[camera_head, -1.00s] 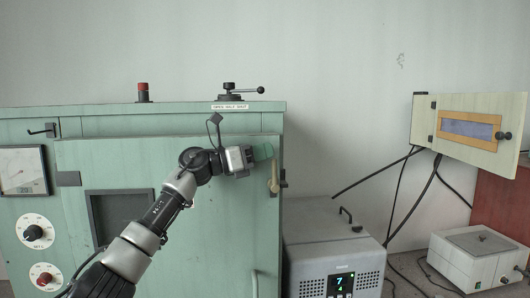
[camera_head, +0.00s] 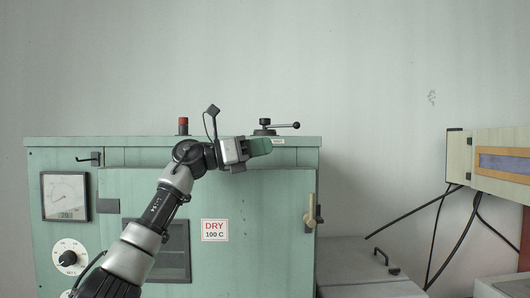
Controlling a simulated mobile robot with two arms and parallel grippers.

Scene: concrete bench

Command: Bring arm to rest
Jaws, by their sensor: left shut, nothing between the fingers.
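My left arm rises from the bottom left in the head view, in front of a green oven-like cabinet. My left gripper (camera_head: 262,146) is at the cabinet's upper front edge, pointing right, with its green fingers shut and empty. It overlaps the top edge and part of a small label below the black lever (camera_head: 280,126); I cannot tell how far in front it is. My right gripper is not in view.
The green cabinet (camera_head: 270,230) carries a brass-coloured handle (camera_head: 312,212), a dial gauge (camera_head: 65,196) and a "DRY 100 C" sign (camera_head: 215,230). A grey box (camera_head: 355,262) stands to its right. A wall box (camera_head: 500,160) with hanging cables is at right.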

